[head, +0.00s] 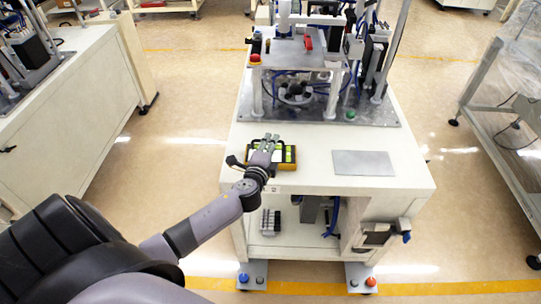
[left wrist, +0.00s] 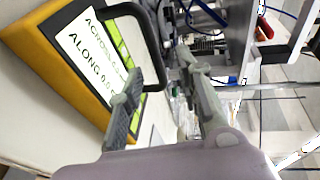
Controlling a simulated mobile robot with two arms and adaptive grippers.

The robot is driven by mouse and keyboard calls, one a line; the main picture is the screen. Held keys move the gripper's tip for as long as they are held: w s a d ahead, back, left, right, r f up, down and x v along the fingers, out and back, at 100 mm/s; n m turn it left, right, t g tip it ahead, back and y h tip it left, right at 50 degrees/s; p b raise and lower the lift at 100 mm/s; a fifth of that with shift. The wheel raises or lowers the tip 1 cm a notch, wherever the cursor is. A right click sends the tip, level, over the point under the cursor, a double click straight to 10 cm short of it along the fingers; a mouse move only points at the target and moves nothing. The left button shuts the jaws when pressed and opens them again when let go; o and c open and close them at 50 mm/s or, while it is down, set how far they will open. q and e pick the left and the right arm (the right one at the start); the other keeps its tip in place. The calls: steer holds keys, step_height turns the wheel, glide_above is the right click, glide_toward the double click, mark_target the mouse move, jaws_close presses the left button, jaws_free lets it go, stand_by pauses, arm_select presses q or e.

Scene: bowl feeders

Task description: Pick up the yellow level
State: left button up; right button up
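The yellow level (head: 287,166) lies on the white table top near its front left part. It has a yellow body, a dark face with green panels, and a black handle. In the left wrist view the level (left wrist: 42,62) fills the upper left, its label reading "ACROSS" and "ALONG". My left gripper (head: 267,144) is over the level and hides part of it. In the left wrist view its two fingers (left wrist: 160,68) are apart, with one bar of the black handle (left wrist: 155,50) showing between the tips. Contact cannot be told. My right gripper is not in view.
A grey plate (head: 363,163) lies on the table to the right of the level. Behind stands a bowl feeder (head: 297,92) on a metal base, with posts and a red button (head: 255,58). The table between the level and plate has little clutter.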

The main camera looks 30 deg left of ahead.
arm_select(q)
steer(key=x, duration=0.3)
steer(key=shift+w+f, duration=0.15)
steer(key=shift+c, duration=0.4)
jaws_close()
stand_by(0.6)
